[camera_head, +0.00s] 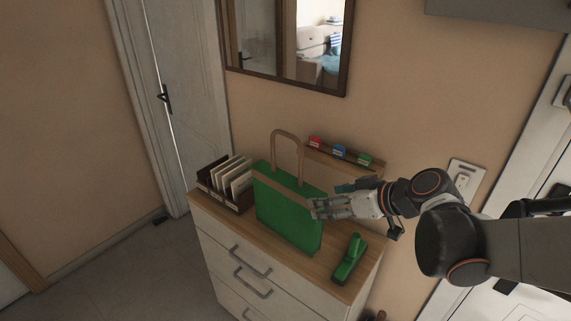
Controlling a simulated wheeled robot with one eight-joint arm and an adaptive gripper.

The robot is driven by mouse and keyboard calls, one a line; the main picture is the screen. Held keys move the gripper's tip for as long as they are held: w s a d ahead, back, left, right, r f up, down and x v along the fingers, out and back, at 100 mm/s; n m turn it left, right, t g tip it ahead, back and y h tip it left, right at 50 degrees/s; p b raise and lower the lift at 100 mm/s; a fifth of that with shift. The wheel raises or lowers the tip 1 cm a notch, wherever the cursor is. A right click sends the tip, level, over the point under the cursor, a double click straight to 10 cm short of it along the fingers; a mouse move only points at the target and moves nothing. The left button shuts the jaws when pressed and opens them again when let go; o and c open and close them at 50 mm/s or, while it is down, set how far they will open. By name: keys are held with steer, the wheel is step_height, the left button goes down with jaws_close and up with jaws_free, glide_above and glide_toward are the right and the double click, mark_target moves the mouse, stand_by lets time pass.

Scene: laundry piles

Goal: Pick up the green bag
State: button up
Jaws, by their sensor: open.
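The green bag (283,212) stands upright on top of a dresser, with a tan band along its upper edge and a tan looped handle (287,135) rising above it. My gripper (314,209) reaches in from the right. Its fingertips are at the bag's upper right edge and overlap it in the picture. I cannot tell whether they touch the bag or lie on either side of it. The gripper is open, and its fingers hide a small part of the bag's right side.
The wooden-topped dresser (231,224) has several drawers. A holder with cards or envelopes (228,181) stands left of the bag. A green stapler-like object (349,259) lies to the right. A small rack (343,165) with red, blue and green items is behind. A framed mirror (347,60) hangs above.

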mark_target(295, 183)
steer(key=w+a+f, duration=0.1)
steer(key=w+a, duration=0.2)
steer(key=w, duration=0.1)
steer(key=w+a+f+n+y+b, duration=0.1)
steer(key=w+a+f, duration=0.1)
steer(key=w+a, duration=0.1)
steer(key=w+a+f+n+t+y, duration=0.1)
steer(key=w+a+f, duration=0.1)
steer(key=w, duration=0.4)
steer(key=shift+a, duration=0.8)
jaws_close()
